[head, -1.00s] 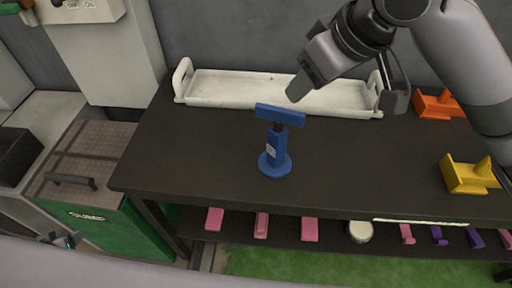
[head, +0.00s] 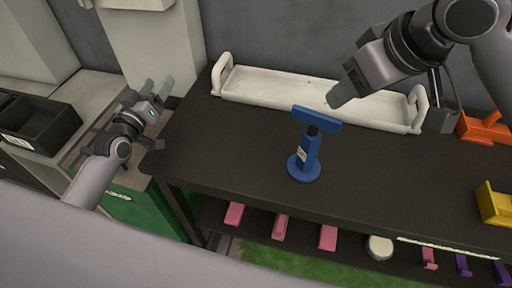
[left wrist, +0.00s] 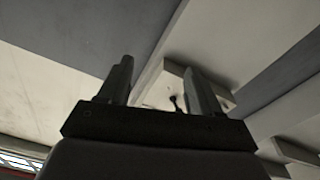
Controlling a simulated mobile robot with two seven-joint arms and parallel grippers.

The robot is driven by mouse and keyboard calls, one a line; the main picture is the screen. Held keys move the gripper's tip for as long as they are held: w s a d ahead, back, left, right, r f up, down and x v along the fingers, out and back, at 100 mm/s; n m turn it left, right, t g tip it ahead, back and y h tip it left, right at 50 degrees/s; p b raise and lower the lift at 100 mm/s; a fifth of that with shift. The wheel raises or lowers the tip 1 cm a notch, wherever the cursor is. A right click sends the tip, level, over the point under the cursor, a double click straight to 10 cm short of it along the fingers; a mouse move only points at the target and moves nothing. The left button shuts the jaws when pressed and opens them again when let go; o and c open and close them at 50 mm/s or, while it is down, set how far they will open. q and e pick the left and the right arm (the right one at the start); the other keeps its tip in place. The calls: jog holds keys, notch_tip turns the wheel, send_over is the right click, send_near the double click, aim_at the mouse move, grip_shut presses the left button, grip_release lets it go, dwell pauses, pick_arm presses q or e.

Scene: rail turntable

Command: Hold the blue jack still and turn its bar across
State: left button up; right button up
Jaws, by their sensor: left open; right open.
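The blue jack (head: 306,158) stands upright on the dark table, on a round foot, with a pale label on its post. Its blue bar (head: 316,116) lies across the top, running roughly left to right in the head view. My right gripper (head: 342,92) is open just behind and to the right of the bar, and seems apart from it. My left gripper (head: 158,88) is open and empty, left of the table and well away from the jack. In the left wrist view its two fingers (left wrist: 158,85) stand apart with nothing between them.
A white tray (head: 280,101) with end handles lies along the back of the dark table (head: 400,190). Orange (head: 485,128) and yellow (head: 494,203) blocks stand at the right. A lower shelf holds several pink and purple pieces. The table left of the jack is clear.

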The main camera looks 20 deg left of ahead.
pick_arm(q)
jog(key=s+d+r+m+g+h, duration=0.15)
jog(key=d+m+h, duration=0.4)
jog(key=d, duration=1.05)
jog(key=m+g+h, duration=0.5)
jog(key=m+g, duration=0.2)
send_near(313, 148)
jog(key=w+d+f, duration=0.2)
jog(key=w, duration=0.1)
jog(key=shift+w+d+f, duration=0.1)
jog(key=shift+w, duration=0.1)
jog(key=shift+w+d+f+g+y, duration=0.35)
jog(key=shift+w+f+y, duration=0.1)
jog(key=shift+w+f, duration=0.25)
jog(key=shift+x, duration=3.35)
jog(key=shift+r, duration=0.1)
jog(key=shift+c, duration=0.3)
grip_shut()
